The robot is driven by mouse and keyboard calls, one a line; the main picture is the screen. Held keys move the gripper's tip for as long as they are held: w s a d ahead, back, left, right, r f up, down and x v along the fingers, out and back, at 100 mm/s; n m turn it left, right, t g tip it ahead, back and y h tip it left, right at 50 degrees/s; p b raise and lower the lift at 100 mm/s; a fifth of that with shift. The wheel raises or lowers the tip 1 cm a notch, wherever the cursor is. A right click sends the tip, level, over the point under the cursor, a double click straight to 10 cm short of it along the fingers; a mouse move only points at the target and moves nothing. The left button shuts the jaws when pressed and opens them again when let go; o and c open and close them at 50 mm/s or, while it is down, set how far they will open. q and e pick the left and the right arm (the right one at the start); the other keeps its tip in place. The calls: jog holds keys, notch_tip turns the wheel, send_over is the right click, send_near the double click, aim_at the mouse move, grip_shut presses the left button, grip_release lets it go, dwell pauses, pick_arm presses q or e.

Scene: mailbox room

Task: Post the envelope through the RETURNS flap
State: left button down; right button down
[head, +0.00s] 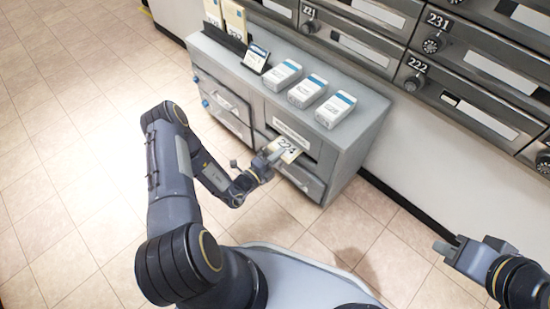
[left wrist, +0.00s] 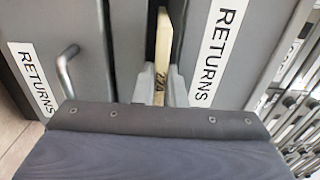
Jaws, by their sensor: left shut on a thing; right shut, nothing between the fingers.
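My left gripper (head: 276,156) is shut on a cream envelope (head: 287,150) marked 224, at the front of the grey cabinet. The envelope shows edge-on between the fingertips (left wrist: 160,90) in the left wrist view. The RETURNS label (left wrist: 218,50) is beside it there and also shows on the cabinet front in the head view (head: 291,133). The envelope's far end lies at the dark flap opening (head: 312,155) under that label; how deep it reaches, I cannot tell. My right gripper (head: 446,249) is shut and empty, apart at the right.
Several white boxes, including one white box (head: 336,109), stand on the cabinet top (head: 362,104). A second RETURNS label (left wrist: 33,80) is beside a bar handle (left wrist: 67,70). Grey mailboxes (head: 465,65) line the wall. The tiled floor at left is clear.

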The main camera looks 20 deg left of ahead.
aim_at(289, 146)
pick_arm(q)
jog(key=shift+b+x, duration=0.65)
jog(key=shift+x, duration=2.1)
jog(key=c, duration=1.4)
grip_release()
jog(key=shift+c, duration=0.2)
jog(key=shift+s, duration=0.1)
jog(key=shift+o, duration=0.2)
jog(key=shift+p+v, duration=0.4)
jog(key=shift+v, duration=1.95)
jog(key=shift+p+v, duration=0.6)
jog(key=shift+v, duration=1.5)
